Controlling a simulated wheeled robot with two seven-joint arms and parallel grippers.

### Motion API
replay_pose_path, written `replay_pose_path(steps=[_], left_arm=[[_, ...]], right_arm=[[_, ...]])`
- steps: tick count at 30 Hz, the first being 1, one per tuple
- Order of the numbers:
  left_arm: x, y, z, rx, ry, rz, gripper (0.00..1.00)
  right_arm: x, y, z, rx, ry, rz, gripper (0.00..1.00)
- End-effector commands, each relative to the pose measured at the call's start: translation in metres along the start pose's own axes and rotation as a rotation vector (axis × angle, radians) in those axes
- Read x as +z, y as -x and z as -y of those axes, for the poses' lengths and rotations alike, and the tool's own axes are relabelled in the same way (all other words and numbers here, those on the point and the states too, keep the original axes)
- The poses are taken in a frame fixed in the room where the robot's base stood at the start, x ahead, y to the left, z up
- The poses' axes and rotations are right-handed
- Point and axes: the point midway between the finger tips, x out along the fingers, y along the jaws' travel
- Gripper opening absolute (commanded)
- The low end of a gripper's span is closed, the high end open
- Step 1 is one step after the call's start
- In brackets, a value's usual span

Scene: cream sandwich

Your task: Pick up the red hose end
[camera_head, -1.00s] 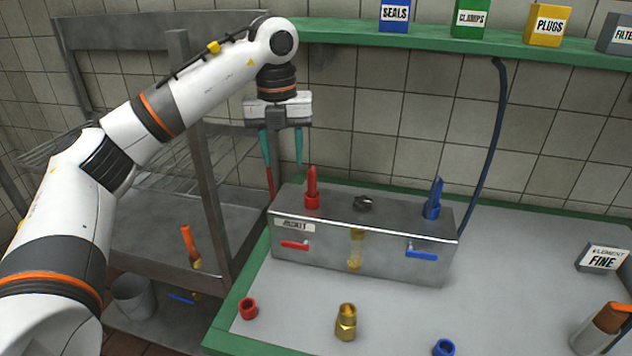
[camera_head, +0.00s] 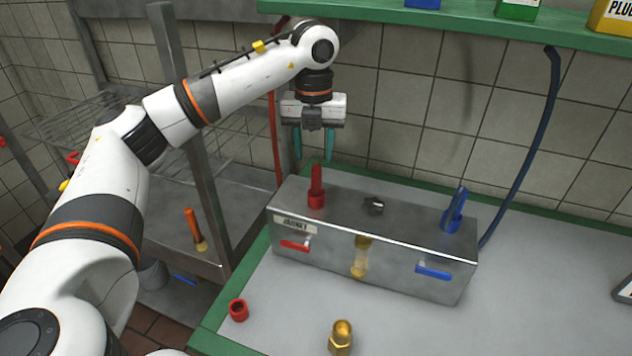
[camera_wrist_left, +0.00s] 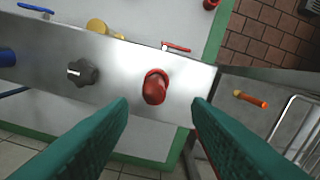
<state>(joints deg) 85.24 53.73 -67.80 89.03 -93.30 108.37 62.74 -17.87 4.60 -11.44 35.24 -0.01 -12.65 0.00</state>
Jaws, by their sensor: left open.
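A red upright piece (camera_head: 316,188), which looks like the red hose end, stands in a red collar on top of the metal box (camera_head: 330,249), near its left end. In the left wrist view the red piece (camera_wrist_left: 155,90) is seen from above, ahead of and between the fingers. My left gripper (camera_head: 313,152) is open and empty, fingers pointing down, just above the red piece. Its teal fingertips also show in the left wrist view (camera_wrist_left: 160,104). A red hose (camera_head: 276,140) hangs behind the gripper; its lower end is hidden. My right gripper is out of view.
A blue piece (camera_head: 454,211) stands at the box's right end, with a black knob (camera_head: 374,206) between. A red ring (camera_head: 238,310) and a brass fitting (camera_head: 341,338) lie in front. A blue hose (camera_head: 530,150) hangs right. A metal rack (camera_head: 180,120) stands left.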

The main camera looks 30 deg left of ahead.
Motion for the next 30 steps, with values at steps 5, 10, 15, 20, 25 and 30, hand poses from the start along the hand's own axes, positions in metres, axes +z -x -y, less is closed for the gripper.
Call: replay_pose_path(steps=[5, 10, 15, 20, 25, 30], left_arm=[[0.002, -0.012, 0.000, -0.001, 0.000, 0.001, 0.45], [0.011, -0.035, -0.002, -0.002, -0.002, 0.004, 0.45], [0.009, -0.055, -0.003, 0.000, 0.000, 0.001, 0.45], [0.009, -0.059, -0.003, 0.002, -0.001, 0.000, 0.45], [0.009, -0.058, -0.003, 0.002, -0.001, 0.000, 0.32], [0.009, -0.058, -0.003, 0.002, -0.001, 0.000, 0.04]], right_arm=[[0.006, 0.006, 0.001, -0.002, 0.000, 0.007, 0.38], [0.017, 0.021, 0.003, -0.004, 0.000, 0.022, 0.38], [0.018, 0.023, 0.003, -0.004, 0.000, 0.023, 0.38], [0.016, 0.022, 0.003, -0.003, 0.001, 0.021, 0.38], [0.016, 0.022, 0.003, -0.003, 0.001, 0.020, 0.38], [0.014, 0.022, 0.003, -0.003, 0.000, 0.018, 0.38]])
